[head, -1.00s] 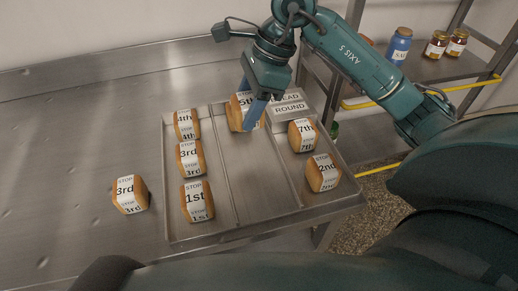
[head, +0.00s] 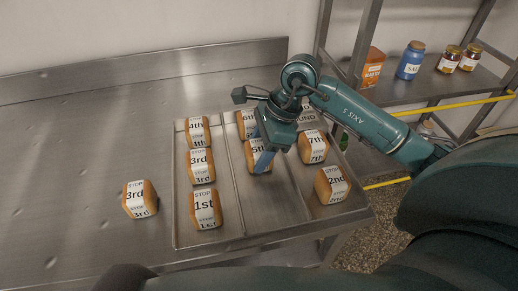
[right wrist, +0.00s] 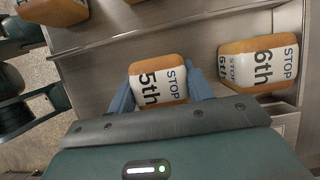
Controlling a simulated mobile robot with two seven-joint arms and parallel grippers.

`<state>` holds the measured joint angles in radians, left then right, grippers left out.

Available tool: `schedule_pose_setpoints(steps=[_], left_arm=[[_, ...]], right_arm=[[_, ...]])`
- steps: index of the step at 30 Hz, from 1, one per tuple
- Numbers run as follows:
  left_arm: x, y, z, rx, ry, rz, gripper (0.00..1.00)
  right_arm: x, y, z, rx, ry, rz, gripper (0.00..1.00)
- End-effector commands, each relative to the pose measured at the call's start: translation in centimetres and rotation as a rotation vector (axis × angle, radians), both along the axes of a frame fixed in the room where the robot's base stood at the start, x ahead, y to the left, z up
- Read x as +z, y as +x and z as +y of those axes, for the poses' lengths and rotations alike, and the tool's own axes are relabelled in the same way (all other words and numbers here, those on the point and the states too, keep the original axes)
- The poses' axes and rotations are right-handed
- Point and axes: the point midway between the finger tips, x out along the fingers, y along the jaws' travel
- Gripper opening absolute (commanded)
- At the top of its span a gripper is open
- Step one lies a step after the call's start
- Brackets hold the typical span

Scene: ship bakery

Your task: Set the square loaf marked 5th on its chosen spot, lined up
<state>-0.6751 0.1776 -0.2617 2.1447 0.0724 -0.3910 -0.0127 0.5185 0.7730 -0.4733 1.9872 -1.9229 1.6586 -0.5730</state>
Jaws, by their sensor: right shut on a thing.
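The square loaf marked 5th (head: 257,150) is in the middle lane of the metal tray (head: 237,206), and it also shows in the right wrist view (right wrist: 157,82). My right gripper (head: 263,160) is shut on it, with a blue finger on either side of the loaf (right wrist: 160,92). The loaf marked 6th (head: 244,122) sits just behind it in the same lane, and a small gap between them shows in the right wrist view (right wrist: 258,64). Whether the 5th loaf touches the tray floor I cannot tell. My left gripper is not in view.
The left lane holds loaves marked 4th (head: 197,131), 3rd (head: 201,166) and 1st (head: 205,208). The right lane holds 7th (head: 313,146) and 2nd (head: 331,185). Another 3rd loaf (head: 139,199) lies on the counter left of the tray. The front of the middle lane is clear.

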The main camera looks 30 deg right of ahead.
Motion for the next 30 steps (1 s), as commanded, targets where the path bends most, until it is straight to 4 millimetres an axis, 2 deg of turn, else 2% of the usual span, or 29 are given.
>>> schedule_pose_setpoints(steps=[3, 4, 11, 18, 23, 30], left_arm=[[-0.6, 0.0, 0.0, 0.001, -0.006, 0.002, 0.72], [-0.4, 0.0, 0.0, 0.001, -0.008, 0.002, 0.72], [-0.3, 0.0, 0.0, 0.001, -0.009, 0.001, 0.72], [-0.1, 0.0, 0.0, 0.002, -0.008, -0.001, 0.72], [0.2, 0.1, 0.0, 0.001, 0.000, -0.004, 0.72], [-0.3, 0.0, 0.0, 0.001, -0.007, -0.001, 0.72]], right_arm=[[-0.5, 0.0, 0.0, 0.000, -0.001, -0.001, 0.27], [-0.4, 0.0, 0.0, 0.000, -0.001, -0.001, 0.52], [-0.3, 0.0, 0.0, 0.000, -0.001, 0.001, 0.71], [-0.2, 0.0, 0.0, 0.000, -0.001, 0.001, 0.72], [0.6, 0.0, -0.3, -0.001, -0.002, -0.002, 0.72], [5.2, -0.4, -2.1, -0.003, -0.004, -0.007, 0.72]])
